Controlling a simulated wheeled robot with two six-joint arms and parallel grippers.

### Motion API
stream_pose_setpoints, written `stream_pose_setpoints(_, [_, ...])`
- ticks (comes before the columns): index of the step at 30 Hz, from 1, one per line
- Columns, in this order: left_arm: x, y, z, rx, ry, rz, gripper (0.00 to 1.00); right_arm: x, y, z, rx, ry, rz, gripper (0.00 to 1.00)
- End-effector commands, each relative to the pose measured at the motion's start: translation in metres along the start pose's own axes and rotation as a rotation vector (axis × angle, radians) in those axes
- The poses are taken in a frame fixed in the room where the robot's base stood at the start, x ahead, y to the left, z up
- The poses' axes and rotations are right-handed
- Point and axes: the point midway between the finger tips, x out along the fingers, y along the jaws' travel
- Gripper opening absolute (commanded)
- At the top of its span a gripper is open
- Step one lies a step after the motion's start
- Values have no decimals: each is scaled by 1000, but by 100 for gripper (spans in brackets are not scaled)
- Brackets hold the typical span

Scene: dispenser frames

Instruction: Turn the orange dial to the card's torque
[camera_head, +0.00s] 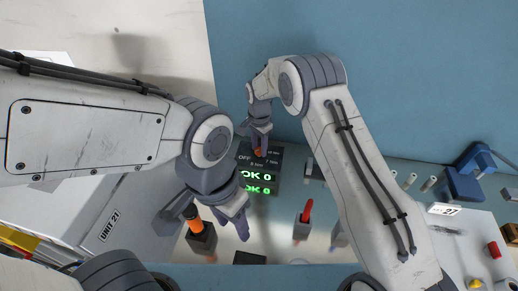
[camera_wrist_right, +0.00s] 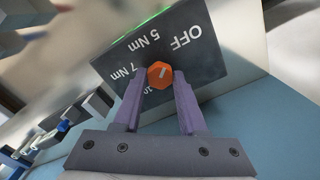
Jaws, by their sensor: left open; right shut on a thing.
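The orange dial (camera_wrist_right: 159,75) sits on a dark panel (camera_wrist_right: 205,62) marked OFF, 5 Nm, 7 Nm and a partly hidden 10. A short white line shows on the dial's face; which mark it points to is unclear. My right gripper (camera_wrist_right: 158,82) is shut on the dial, one finger on each side. In the head view the dial (camera_head: 259,152) shows just below my right gripper (camera_head: 260,138). My left gripper (camera_head: 240,218) is open and empty, lower left of the panel. A small white card (camera_head: 443,209) at the right has print too small to read fully.
An orange-handled tool (camera_head: 193,222) and a red-handled tool (camera_head: 306,211) stand in dark holders near my left gripper. A blue fixture (camera_head: 466,182) stands at the right. A grey box (camera_head: 130,215) labelled UNIT 21 is at the left.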

Motion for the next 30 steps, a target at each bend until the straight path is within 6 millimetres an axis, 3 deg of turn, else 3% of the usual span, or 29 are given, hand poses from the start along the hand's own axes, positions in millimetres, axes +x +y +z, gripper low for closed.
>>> stream_pose_setpoints(12, [28,-2,2,-5,0,0,50,1,-1,0,-386,1,-2,0])
stream_pose_setpoints(30, [49,-4,3,-8,0,0,50,0,-1,0,-956,2,-2,0])
